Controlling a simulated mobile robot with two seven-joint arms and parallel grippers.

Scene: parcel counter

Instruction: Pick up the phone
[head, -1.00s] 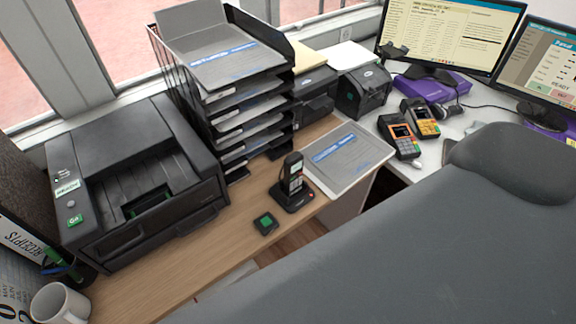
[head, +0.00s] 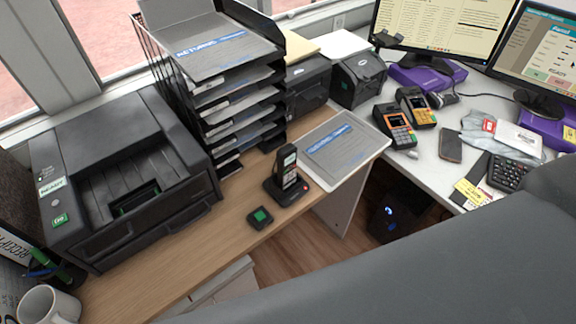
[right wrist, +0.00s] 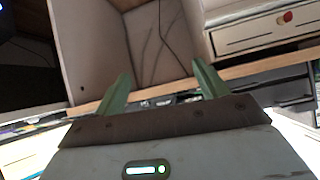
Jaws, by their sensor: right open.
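A black cordless phone (head: 288,168) stands upright in its dark cradle (head: 280,196) on the wooden desk, beside the stack of letter trays. My right gripper (right wrist: 160,74) shows in the right wrist view with its two green fingers apart and nothing between them. It faces a desk edge and drawers, and no phone shows there. My right gripper's fingers do not show in the head view, where a large grey arm part fills the lower right. My left gripper is in neither view.
A black printer (head: 125,175) stands left of the letter trays (head: 232,115). A small green-topped box (head: 260,217) sits in front of the cradle, and a grey folder (head: 338,150) lies to its right. Card terminals (head: 396,127) and a flat dark device (head: 451,147) lie on the white counter.

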